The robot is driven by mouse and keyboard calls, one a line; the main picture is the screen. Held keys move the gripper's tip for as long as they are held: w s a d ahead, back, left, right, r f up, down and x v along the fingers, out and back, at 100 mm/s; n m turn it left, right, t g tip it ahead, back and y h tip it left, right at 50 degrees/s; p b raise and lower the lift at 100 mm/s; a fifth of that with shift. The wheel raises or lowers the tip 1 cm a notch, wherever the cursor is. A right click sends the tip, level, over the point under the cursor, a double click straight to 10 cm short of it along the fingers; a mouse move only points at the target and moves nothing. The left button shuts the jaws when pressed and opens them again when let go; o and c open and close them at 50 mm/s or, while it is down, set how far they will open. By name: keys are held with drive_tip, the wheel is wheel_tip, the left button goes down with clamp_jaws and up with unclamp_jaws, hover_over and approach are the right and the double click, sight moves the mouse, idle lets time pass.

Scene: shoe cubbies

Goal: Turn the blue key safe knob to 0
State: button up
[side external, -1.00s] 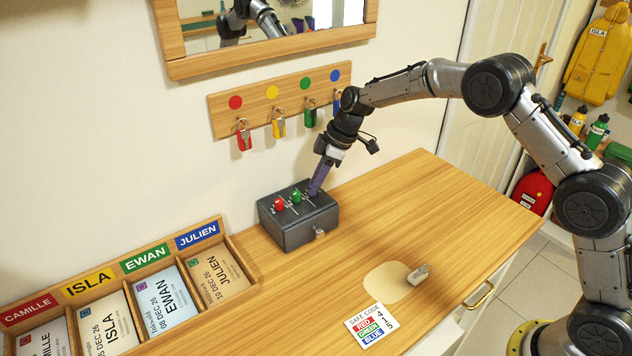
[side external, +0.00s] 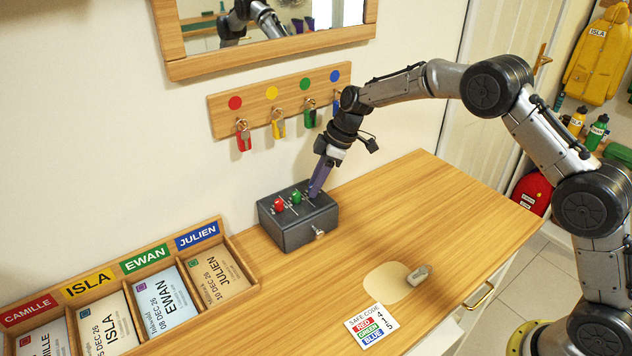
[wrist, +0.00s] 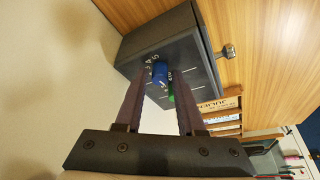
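The dark grey key safe (side external: 300,226) stands on the wooden counter against the wall. Its top carries a red knob (side external: 279,204), a green knob (side external: 296,197) and a blue knob, which my gripper hides in the side view. In the wrist view the blue knob (wrist: 159,73) shows between my fingertips, with white dial marks beside it; its exact setting is too small to read. The green knob (wrist: 171,93) is just behind it. My gripper (side external: 315,191) points down at the safe top, fingers apart on either side of the blue knob; contact is unclear.
A safe code card (side external: 371,324) lies near the counter's front edge, listing red, green and blue with 4, 1, 5. A tray of name cards (side external: 130,300) is at left. Keys hang from a wall rack (side external: 262,97) close behind the arm. The counter right of the safe is mostly clear.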

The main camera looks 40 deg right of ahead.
drive_tip(key=v, duration=1.4)
drive_tip(key=shift+w, duration=0.1)
drive_tip(key=s+r+t, duration=0.1)
drive_tip(key=s+r, duration=0.3)
drive_tip(key=r, duration=0.5)
drive_tip(key=s+r+m+t+h, duration=0.15)
drive_tip(key=s+r, duration=0.45)
drive_tip(key=s, duration=0.8)
drive_tip(key=s+d+f+m+h, duration=0.1)
drive_tip(key=s+f+m, duration=0.4)
drive_tip(key=s, duration=0.5)
drive_tip(key=s+d+f+m+h, duration=0.1)
drive_tip(key=s+d+f+m, duration=0.1)
drive_tip(key=s+f+m, duration=0.2)
drive_tip(key=s+f, duration=0.3)
drive_tip(key=s, duration=0.3)
drive_tip(key=shift+s+d+m, duration=0.35)
